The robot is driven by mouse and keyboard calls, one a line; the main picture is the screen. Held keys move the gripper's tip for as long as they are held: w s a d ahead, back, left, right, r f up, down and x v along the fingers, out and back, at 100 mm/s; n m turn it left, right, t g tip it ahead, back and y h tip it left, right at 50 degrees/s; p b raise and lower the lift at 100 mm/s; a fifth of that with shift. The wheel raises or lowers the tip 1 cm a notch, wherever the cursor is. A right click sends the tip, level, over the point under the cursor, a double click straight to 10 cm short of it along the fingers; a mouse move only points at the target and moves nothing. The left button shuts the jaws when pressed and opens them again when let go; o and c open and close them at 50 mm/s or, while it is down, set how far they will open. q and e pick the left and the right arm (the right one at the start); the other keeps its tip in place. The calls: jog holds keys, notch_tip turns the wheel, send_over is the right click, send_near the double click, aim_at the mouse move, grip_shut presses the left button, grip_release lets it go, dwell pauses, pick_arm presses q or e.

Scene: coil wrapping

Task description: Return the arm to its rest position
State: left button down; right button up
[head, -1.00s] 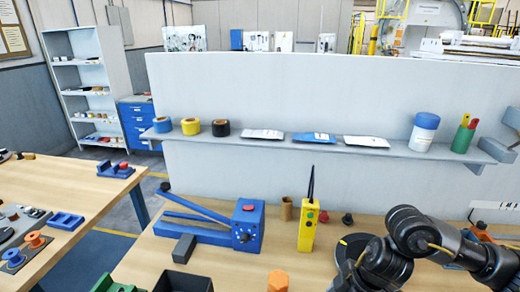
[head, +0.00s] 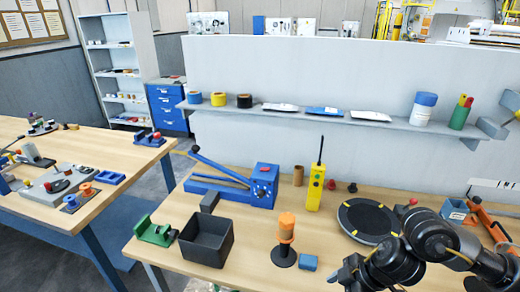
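My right arm (head: 430,240) comes in from the right in the head view, its black links bent over the front right of the wooden bench. My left arm and gripper are out of view. A black round turntable (head: 366,220) with yellow marks lies just behind my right arm. An orange coil (head: 286,226) stands on a black-based spindle (head: 284,257) left of it.
A dark open bin (head: 207,240), a green holder (head: 154,232) and a blue lever device (head: 264,185) stand on the left of the bench. A yellow remote (head: 315,188) stands upright at the back. An orange tool (head: 490,222) lies behind my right arm. A shelf (head: 290,113) holds tapes and packets.

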jog(key=a+r+m+t+y, duration=0.2)
jog(key=a+t+y, duration=0.25)
jog(key=a, duration=0.75)
jog(key=s+d+f+m+g+h, duration=0.3)
jog(key=s+d+f+m+h, duration=0.9)
jog(key=s+d, duration=0.5)
notch_tip(320, 180, down, 31)
jog(key=s+g+y+b, duration=0.1)
jog(key=y+b, duration=0.1)
jog(key=b, duration=0.1)
pick_arm(q)
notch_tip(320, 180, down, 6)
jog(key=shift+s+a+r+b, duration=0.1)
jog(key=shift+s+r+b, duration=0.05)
jog(key=shift+b, duration=1.1)
pick_arm(e)
jog(key=s+d+f, duration=0.2)
jog(key=s+f, duration=0.6)
jog(key=s+d+f+g, duration=0.1)
jog(key=s+d+f, duration=0.1)
jog(key=s+f, duration=0.6)
jog(key=shift+s+f+n, duration=0.3)
jog(key=shift+f+n, duration=0.1)
jog(key=shift+f, duration=0.35)
